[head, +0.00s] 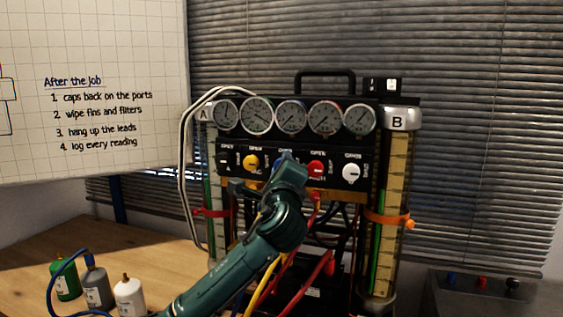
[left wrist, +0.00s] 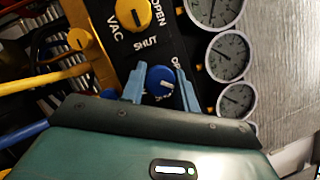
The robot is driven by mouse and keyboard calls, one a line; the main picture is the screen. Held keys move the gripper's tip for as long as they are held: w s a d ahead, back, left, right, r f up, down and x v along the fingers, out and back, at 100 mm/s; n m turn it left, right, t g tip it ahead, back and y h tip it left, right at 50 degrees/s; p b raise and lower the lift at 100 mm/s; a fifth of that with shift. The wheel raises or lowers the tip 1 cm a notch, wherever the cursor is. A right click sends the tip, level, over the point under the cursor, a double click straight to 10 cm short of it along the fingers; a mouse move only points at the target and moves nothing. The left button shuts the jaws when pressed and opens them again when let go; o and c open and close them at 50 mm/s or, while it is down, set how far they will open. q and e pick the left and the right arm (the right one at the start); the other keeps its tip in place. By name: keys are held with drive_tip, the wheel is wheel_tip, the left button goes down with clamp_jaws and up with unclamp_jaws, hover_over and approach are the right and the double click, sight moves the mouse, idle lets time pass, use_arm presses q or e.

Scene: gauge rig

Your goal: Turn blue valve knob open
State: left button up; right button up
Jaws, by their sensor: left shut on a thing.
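The blue valve knob (left wrist: 161,79) sits on the black panel (head: 334,172) of the gauge rig, between the yellow knob (head: 251,163) and the red knob (head: 316,169). My left gripper (left wrist: 160,88) has one light-blue finger on each side of the blue knob and is shut on it. In the head view the left gripper (head: 286,160) covers nearly all of the blue knob. A small pale mark shows on the knob, but its exact angle is hard to read. Lettering beside it is partly hidden by the fingers. My right gripper is in neither view.
Several round gauges (head: 291,117) line the rig above the knobs. A white knob (head: 351,172) is at the right. Red and yellow hoses (head: 308,285) hang below, close to my left arm. Green, grey and white bottles (head: 130,297) stand on the wooden table at the left.

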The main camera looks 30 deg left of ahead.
use_arm(q)
drive_tip(key=shift+r+n+g+p, duration=0.1)
drive_tip(key=shift+n+g+p, duration=0.45)
drive_tip(key=shift+n, duration=0.55)
drive_tip(key=n+g+p, duration=0.1)
drive_tip(key=n+p, duration=0.1)
drive_tip(key=shift+n, duration=0.4)
drive_tip(key=shift+n+h+p, duration=0.3)
drive_tip(key=shift+n+p, duration=0.2)
drive_tip(key=shift+n, duration=0.2)
drive_tip(key=shift+n+g+p, duration=0.55)
drive_tip(key=shift+n+p, duration=0.1)
drive_tip(key=shift+n, duration=0.25)
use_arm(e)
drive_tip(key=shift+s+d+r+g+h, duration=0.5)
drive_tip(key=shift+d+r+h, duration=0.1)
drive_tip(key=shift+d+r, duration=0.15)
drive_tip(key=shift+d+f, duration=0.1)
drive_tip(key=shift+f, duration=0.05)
use_arm(q)
drive_tip(key=o, duration=1)
drive_tip(key=shift+c, duration=0.2)
